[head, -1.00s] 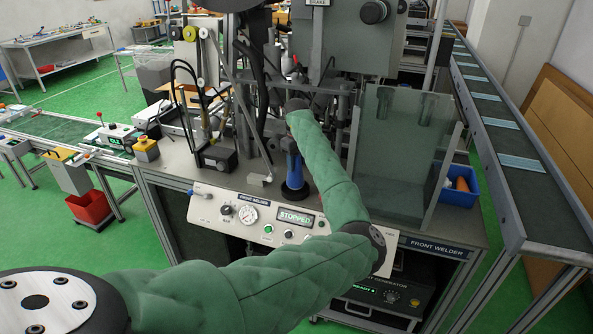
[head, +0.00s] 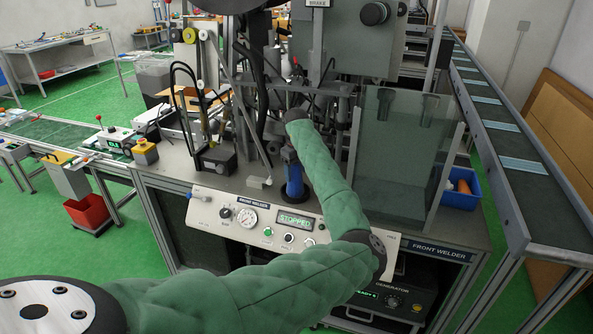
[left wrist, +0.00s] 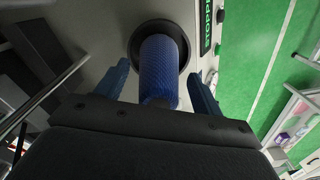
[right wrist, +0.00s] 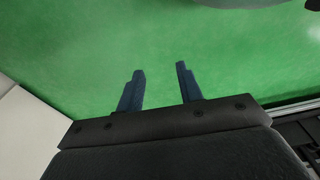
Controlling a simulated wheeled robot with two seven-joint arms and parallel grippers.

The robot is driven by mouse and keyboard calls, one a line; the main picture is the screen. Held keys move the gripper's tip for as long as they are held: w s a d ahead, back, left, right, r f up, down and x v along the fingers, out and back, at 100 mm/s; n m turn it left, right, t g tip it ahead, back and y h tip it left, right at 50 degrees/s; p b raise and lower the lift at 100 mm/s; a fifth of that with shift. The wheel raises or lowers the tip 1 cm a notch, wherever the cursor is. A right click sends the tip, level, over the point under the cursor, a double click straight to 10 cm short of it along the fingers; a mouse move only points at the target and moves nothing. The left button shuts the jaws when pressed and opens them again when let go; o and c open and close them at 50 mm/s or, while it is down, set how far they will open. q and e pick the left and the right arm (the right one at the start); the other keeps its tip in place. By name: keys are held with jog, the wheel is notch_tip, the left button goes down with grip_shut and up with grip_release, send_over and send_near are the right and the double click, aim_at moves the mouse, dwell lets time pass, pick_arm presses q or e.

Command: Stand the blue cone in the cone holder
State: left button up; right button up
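The blue cone (left wrist: 160,75) is textured and stands upright in the round black cone holder (left wrist: 137,42) on the machine's table. In the head view the cone (head: 294,182) and the holder's dark rim (head: 284,194) show beyond my left forearm. My left gripper (left wrist: 157,69) is above the cone, with its two blue fingers apart on either side of it. A gap shows between the cone and the right finger; contact at the left finger is hard to tell. My right gripper (right wrist: 160,69) is open and empty over green floor, outside the head view.
The front panel with a STOPPED display (head: 296,220) lies just before the holder. A clear guard (head: 400,150) stands to the right, with a blue bin (head: 460,198) beyond it. Machine posts and hoses crowd behind the holder. A conveyor (head: 520,160) runs along the right.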

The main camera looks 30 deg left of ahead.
pick_arm(q)
jog(key=shift+r, duration=0.35)
notch_tip(320, 180, up, 5)
jog(key=p, duration=0.4)
jog(key=shift+f+p, duration=0.1)
jog(key=shift+p, duration=0.2)
pick_arm(e)
jog(key=s+d+f, duration=0.3)
jog(key=s+f, duration=0.1)
jog(key=f, duration=0.4)
pick_arm(q)
notch_tip(320, 180, up, 7)
jog(key=p, duration=0.5)
jog(key=shift+f, duration=0.15)
pick_arm(e)
jog(key=s+d+f, duration=0.2)
jog(key=s+d, duration=0.1)
jog(key=s, duration=0.9)
jog(key=shift+s+f+h, duration=0.15)
jog(key=shift+s+h, duration=0.15)
jog(key=shift+s, duration=0.05)
jog(key=shift+d, duration=0.1)
